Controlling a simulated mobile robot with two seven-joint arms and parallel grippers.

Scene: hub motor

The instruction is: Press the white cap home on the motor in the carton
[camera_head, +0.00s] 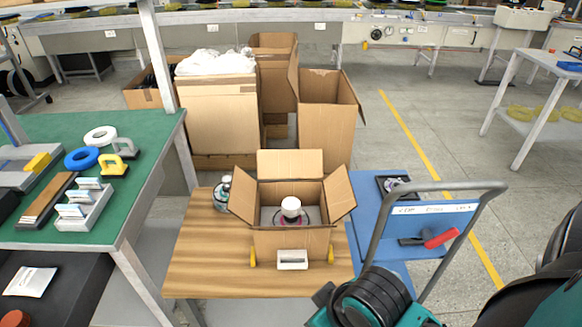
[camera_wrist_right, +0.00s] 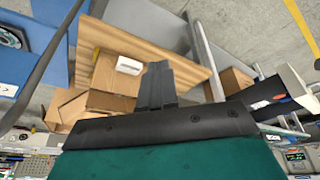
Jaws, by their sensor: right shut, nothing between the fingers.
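The open carton (camera_head: 318,243) stands on a wooden table with its flaps spread. The white cap (camera_head: 291,204) sits upright inside it, above a dark and reddish part of the motor (camera_head: 284,219). Most of the motor is hidden by the carton walls, and I cannot tell whether there is a gap under the cap. My right gripper (camera_head: 322,294) is in front and to the right of the carton, apart from it. In the right wrist view my right gripper (camera_wrist_right: 158,84) is shut and empty, with the carton (camera_wrist_right: 116,76) beyond it. My left gripper is not seen.
A white block (camera_head: 292,260) is at the carton's front. A bottle (camera_head: 223,194) stands left of the carton on the wooden table (camera_head: 200,262). A blue cart (camera_head: 375,222) with a grey handle (camera_head: 372,240) is on the right. A green bench (camera_head: 140,190) is on the left.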

